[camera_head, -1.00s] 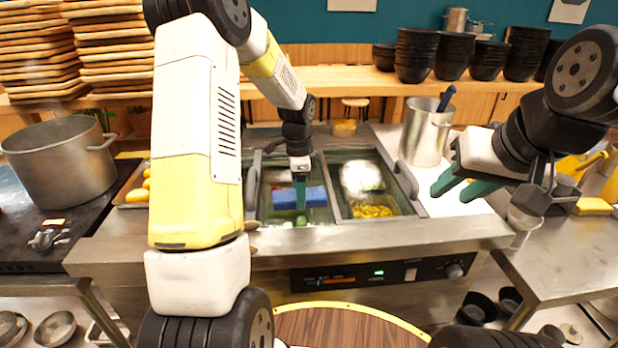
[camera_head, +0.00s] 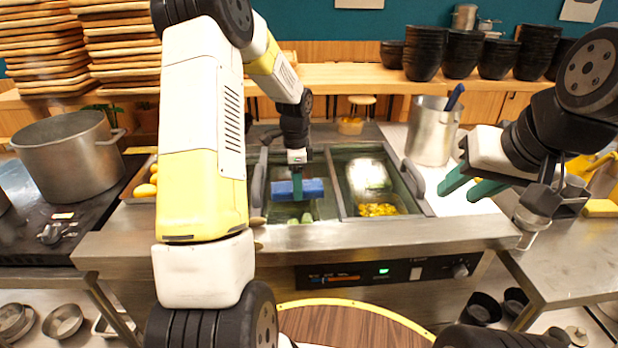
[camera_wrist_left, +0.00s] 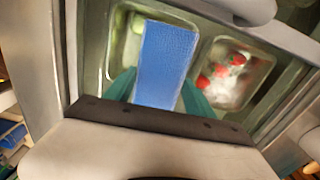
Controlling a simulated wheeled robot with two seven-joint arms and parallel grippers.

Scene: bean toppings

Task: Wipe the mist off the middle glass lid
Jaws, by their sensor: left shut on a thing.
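My left gripper (camera_head: 297,183) is shut on a blue sponge-like block (camera_head: 284,190), which also shows between the teal fingers in the left wrist view (camera_wrist_left: 165,62). It is over the left one of the two glass lids that show in the head view. Whether the sponge touches the glass is unclear. The lid (camera_head: 323,208) has green food under it, and red food shows under hazy glass in the left wrist view. The right-hand lid (camera_head: 341,176) covers yellow food (camera_head: 377,209) and a pale patch. My right gripper (camera_head: 468,187) is open and empty, right of the lids.
A tall metal pot (camera_head: 430,135) with a blue-handled tool stands behind the right lid. A large pot (camera_head: 68,158) is at the left. Black bowls (camera_head: 462,53) are stacked on the back shelf. The steel front edge (camera_head: 400,236) of the counter is clear.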

